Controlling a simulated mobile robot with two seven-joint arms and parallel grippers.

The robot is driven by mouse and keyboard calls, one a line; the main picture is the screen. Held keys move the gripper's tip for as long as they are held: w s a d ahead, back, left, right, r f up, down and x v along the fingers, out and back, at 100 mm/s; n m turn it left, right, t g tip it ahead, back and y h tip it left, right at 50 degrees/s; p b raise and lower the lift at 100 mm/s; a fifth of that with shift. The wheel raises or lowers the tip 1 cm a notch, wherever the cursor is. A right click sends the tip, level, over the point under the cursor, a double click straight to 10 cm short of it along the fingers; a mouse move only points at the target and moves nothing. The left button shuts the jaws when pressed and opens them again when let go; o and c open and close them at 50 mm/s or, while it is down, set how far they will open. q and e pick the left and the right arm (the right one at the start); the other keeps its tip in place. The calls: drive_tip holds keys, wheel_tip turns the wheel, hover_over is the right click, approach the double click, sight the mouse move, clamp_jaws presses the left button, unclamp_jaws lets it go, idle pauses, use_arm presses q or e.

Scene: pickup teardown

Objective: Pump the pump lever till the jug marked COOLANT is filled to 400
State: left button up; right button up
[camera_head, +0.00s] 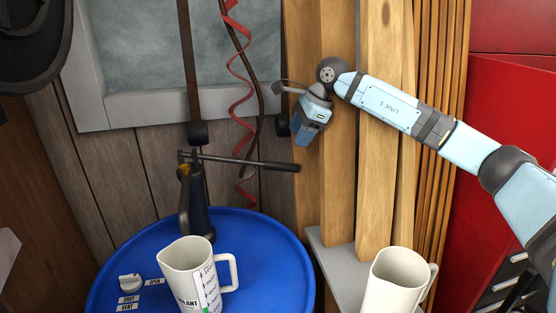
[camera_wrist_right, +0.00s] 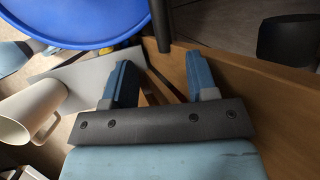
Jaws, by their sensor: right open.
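The pump (camera_head: 197,215) stands at the back of a blue drum top, with its dark pump lever (camera_head: 245,162) reaching right, roughly level. A white jug (camera_head: 188,272) with a partly visible label ending in "LANT" and a printed scale stands on the drum; its fill level cannot be read. My right gripper (camera_head: 304,142) is open and empty, just above the lever's right end. In the right wrist view, a dark rod (camera_wrist_right: 159,22), likely the lever, lines up between the open fingers (camera_wrist_right: 160,66); no contact shows. My left gripper is out of view.
The blue drum top (camera_head: 130,255) carries a knob (camera_head: 130,282) with OPEN, SHUT and VENT labels. A second white jug (camera_head: 393,283) stands on a grey ledge (camera_head: 338,262) at right. Wooden planks (camera_head: 340,190) stand behind my right gripper. A red strip (camera_head: 238,95) hangs above the pump.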

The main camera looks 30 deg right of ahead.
sight(281, 166)
drive_tip(key=x, duration=1.2)
drive_tip(key=shift+d, duration=0.1)
clamp_jaws()
